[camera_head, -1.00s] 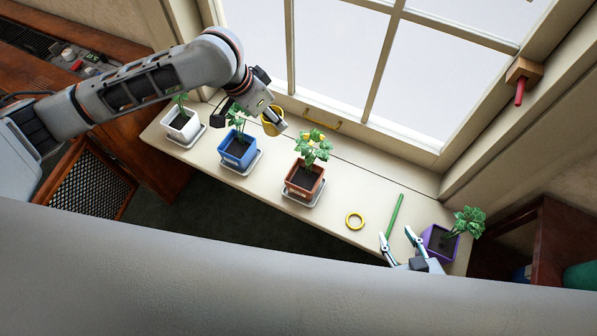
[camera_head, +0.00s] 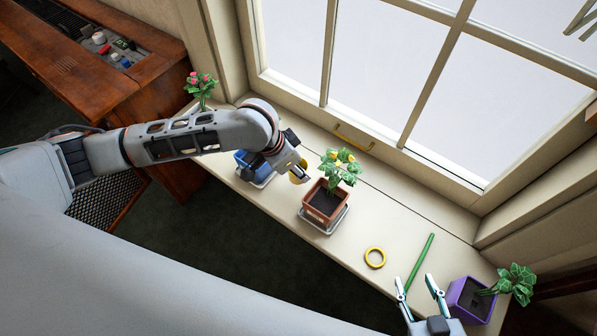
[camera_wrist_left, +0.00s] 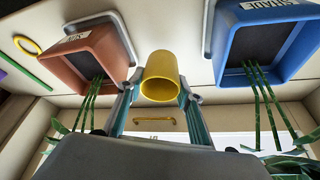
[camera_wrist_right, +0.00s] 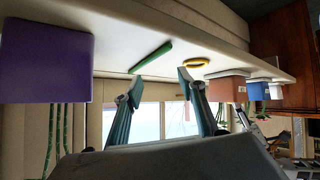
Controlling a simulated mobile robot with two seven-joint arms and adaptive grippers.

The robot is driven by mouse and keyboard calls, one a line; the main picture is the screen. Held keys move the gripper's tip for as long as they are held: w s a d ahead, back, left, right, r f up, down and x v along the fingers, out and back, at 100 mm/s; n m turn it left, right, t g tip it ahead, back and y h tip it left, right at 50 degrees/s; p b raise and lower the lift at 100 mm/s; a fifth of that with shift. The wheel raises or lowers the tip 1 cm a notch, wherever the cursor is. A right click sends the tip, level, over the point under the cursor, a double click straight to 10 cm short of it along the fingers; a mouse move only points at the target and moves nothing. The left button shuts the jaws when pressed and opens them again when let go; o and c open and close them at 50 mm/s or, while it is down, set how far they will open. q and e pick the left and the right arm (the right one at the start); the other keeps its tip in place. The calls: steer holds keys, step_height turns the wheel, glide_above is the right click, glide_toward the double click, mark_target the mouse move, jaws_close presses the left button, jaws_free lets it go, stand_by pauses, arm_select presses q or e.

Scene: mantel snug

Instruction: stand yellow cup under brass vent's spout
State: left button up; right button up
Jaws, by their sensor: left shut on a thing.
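The yellow cup (camera_head: 299,174) is mostly hidden behind my left arm in the head view, between the blue and terracotta pots. In the left wrist view the cup (camera_wrist_left: 161,78) shows plainly, its open rim facing the same way as the pots' tops. My left gripper (camera_head: 296,167) is shut on it, one finger on each side. I cannot tell whether the cup touches the sill. My right gripper (camera_head: 416,280) is open and empty near the sill's front right. I cannot make out a brass vent with a spout.
The sill (camera_head: 395,218) carries a blue pot (camera_head: 241,159), a terracotta pot (camera_head: 324,203), a yellow ring (camera_head: 375,258), a green stick (camera_head: 419,262) and a purple pot (camera_head: 468,300). A brass-coloured handle (camera_head: 353,137) is on the window frame.

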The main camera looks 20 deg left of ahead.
arm_select(q)
steer(key=f, duration=0.2)
steer(key=f+b, duration=0.1)
steer(key=shift+s+f, duration=0.2)
steer(key=shift+f, duration=0.15)
arm_select(e)
steer(key=shift+s+a+f, duration=0.2)
steer(key=shift+s+f, duration=0.2)
steer(key=shift+f, duration=0.35)
arm_select(q)
steer(key=shift+w+r, duration=0.15)
arm_select(e)
steer(key=shift+w+a+r, duration=0.1)
steer(key=shift+w+r, duration=0.8)
steer(key=shift+r, duration=0.15)
arm_select(q)
steer(key=o, duration=0.8)
steer(key=shift+f, duration=0.2)
arm_select(e)
steer(key=shift+s+f, duration=0.2)
arm_select(q)
steer(key=shift+o, duration=0.8)
arm_select(e)
steer(key=shift+s+f, duration=0.2)
steer(key=shift+f, duration=0.1)
arm_select(q)
steer(key=shift+r, duration=0.1)
